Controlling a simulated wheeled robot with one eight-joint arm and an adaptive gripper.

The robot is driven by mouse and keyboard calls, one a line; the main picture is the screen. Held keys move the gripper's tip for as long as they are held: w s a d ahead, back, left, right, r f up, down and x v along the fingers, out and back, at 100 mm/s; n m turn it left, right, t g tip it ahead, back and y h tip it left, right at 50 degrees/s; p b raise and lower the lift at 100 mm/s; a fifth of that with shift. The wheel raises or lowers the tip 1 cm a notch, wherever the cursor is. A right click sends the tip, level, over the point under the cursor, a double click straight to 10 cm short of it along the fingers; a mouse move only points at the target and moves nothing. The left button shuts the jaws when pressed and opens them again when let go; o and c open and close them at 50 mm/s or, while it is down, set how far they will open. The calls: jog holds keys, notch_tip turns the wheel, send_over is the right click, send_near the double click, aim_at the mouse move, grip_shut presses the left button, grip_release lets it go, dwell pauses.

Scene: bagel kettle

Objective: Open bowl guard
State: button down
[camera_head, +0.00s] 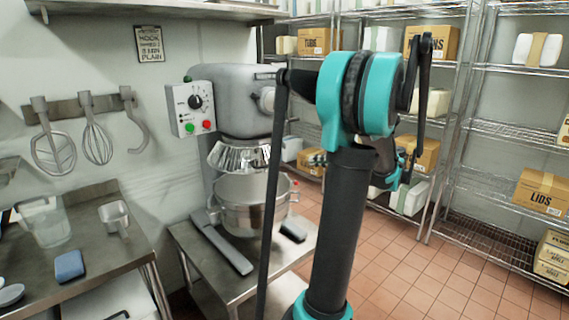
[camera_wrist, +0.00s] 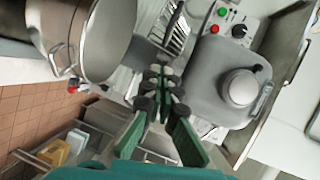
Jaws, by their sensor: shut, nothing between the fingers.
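The bowl guard (camera_head: 240,155) is a silver, slatted, flared ring under the grey mixer head (camera_head: 236,100). It sits above the steel mixing bowl (camera_head: 252,203), with a gap between them at the front. In the wrist view, part of the guard's slats (camera_wrist: 174,36) shows between the bowl (camera_wrist: 107,38) and the mixer head (camera_wrist: 215,85). My gripper (camera_wrist: 161,75) has its fingertips together, with nothing between them. In that picture the tips lie just below the guard; I cannot tell whether they touch it. My gripper cannot be made out clearly in the head view.
The control box (camera_head: 191,108) with a dial and red and green buttons is on the mixer's left. The mixer stands on a steel table (camera_head: 190,238). A side counter (camera_head: 100,262) is at left, shelves with boxes (camera_head: 540,192) at right. Tiled floor is open at right.

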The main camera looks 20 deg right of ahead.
jog(key=s+a+x, duration=0.1)
jog(key=x, duration=1)
jog(key=shift+s+a, duration=0.15)
jog(key=shift+a, duration=0.15)
